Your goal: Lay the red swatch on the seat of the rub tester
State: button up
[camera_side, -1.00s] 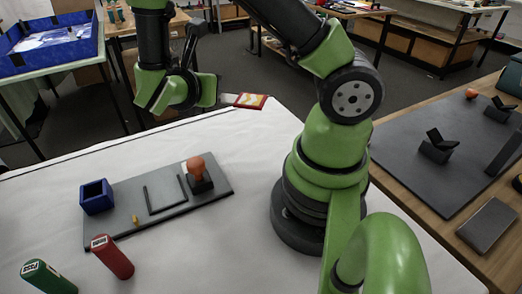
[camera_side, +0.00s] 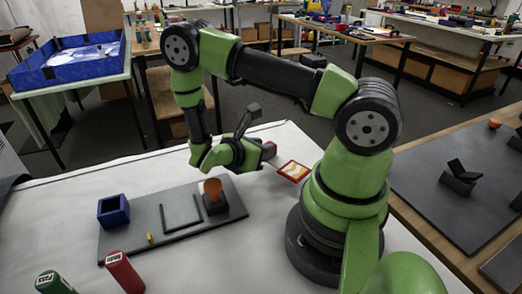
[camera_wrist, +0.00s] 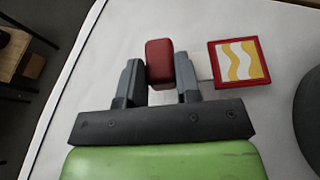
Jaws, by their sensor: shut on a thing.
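The red swatch (camera_side: 293,171) is a flat red-edged square with white and yellow waves. In the wrist view it (camera_wrist: 240,62) sticks out to the right on a pale strip beside a red block (camera_wrist: 159,63). My gripper (camera_side: 262,152) is shut on that red block, which sits between its fingers in the wrist view (camera_wrist: 157,80). A dark grey board (camera_side: 230,211), which appears to be the rub tester, lies on the white table to the left. It bears thin black rails (camera_side: 166,218); the flat area beside them may be the seat. The swatch is held apart from the board.
White table is clear between board and arm base.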

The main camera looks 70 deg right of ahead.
jog(key=shift+f, duration=0.25)
jog(key=shift+f, duration=0.15)
jog(key=shift+f, duration=0.45)
jog(key=o, duration=0.9)
